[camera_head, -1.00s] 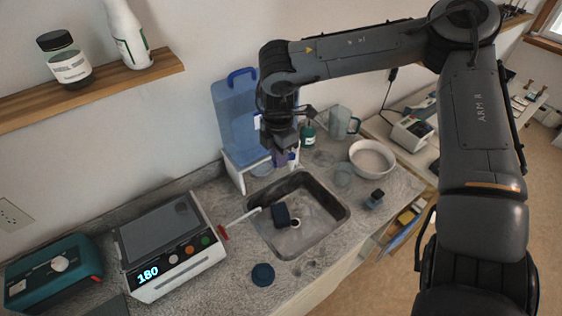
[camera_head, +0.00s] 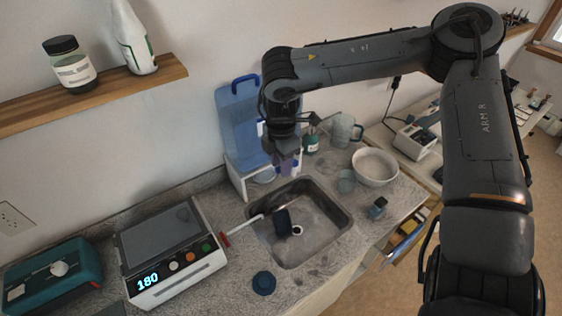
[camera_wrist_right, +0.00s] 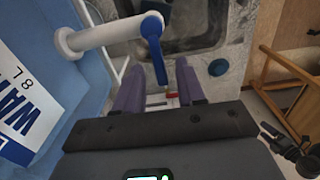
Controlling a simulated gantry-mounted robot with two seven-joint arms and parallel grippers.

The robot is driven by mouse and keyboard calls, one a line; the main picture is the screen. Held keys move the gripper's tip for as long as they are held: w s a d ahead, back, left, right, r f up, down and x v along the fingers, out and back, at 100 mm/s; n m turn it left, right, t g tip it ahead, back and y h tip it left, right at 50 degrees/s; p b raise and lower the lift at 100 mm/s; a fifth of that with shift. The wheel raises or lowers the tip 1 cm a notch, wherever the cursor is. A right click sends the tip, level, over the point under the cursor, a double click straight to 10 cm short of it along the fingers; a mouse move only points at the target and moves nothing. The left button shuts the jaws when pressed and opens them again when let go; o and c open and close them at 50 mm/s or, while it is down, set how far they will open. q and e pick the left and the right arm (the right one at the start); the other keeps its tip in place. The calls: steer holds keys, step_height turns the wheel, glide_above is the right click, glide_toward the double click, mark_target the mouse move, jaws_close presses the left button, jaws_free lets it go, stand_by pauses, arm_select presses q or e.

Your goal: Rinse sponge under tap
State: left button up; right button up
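A dark blue block, seemingly the sponge (camera_head: 283,220), lies in the metal sink (camera_head: 330,233) beside the drain. In the right wrist view, the white tap (camera_wrist_right: 105,33) juts from the blue water container and has a blue lever (camera_wrist_right: 153,45). My right gripper (camera_head: 287,165) is above the back of the sink, in front of the container (camera_head: 236,118). Its purple fingers (camera_wrist_right: 158,84) are apart, with the lever's lower end between or just beyond their tips; contact is unclear. The tap is hidden by the gripper in the head view. My left gripper is out of view.
A scale reading 180 (camera_head: 170,250) and a teal device (camera_head: 52,275) stand left of the sink. A dark blue lid (camera_head: 264,283) lies in front. A white bowl (camera_head: 375,167), a clear cup (camera_head: 346,181) and a pitcher (camera_head: 343,130) stand to the right.

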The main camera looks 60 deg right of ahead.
steer(key=shift+r, duration=0.15)
step_height(320, 180, up, 11)
steer(key=shift+f+b, duration=0.2)
steer(key=shift+b, duration=0.1)
stand_by(0.5)
